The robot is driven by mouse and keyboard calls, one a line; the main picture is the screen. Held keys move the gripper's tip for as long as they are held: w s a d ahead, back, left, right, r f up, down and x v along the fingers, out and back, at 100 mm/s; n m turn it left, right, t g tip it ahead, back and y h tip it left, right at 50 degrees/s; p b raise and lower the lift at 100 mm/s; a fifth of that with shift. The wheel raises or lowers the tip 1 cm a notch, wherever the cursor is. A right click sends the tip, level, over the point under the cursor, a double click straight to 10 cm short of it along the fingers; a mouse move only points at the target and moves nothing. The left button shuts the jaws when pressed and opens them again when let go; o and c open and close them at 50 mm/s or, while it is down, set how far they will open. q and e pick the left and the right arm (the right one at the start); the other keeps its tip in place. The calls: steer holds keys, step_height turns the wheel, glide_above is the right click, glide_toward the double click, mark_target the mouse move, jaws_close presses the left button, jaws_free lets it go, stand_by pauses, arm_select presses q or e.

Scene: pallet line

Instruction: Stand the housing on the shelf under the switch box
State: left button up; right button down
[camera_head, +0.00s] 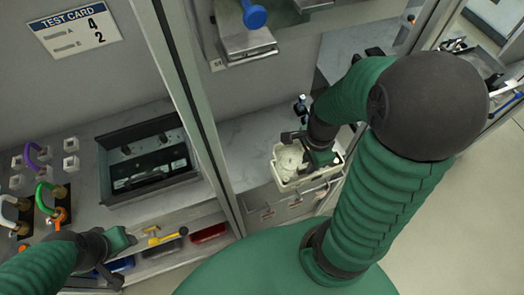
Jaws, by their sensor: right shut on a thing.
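The cream, open-topped housing (283,178) is at the right gripper (305,153), which is shut on it. The housing is over the front edge of the grey shelf (238,138); I cannot tell whether it touches the shelf. What appears to be the switch box (246,44), a grey metal box with a blue knob, is on the back panel above the shelf. My left gripper (122,240) is low at the left, away from the housing. Its fingers are too small and dark to tell whether they are open.
A dark metal tray (150,193) is set in the counter left of the upright post (187,95). Coloured cable loops (42,195) and sockets are at far left. Red (208,233) and blue bins and a yellow-handled tool (165,237) sit below. The shelf's left part is clear.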

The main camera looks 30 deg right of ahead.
steer(key=w+a, duration=0.5)
steer(key=w+a+f, duration=0.1)
steer(key=w+a, duration=0.1)
steer(key=w, duration=0.1)
steer(key=shift+w+a, duration=0.1)
steer(key=shift+a, duration=0.1)
steer(key=f, duration=0.3)
steer(key=shift+w+a+f+b, duration=0.2)
steer(key=shift+b, duration=0.2)
steer(key=shift+w+d+f, duration=0.1)
steer(key=shift+d, duration=0.05)
steer(key=c, duration=1.9)
jaws_free()
steer(key=shift+f, duration=0.1)
arm_select(q)
steer(key=shift+a+f, duration=0.25)
steer(key=shift+f, duration=0.25)
arm_select(e)
steer(key=o, duration=0.5)
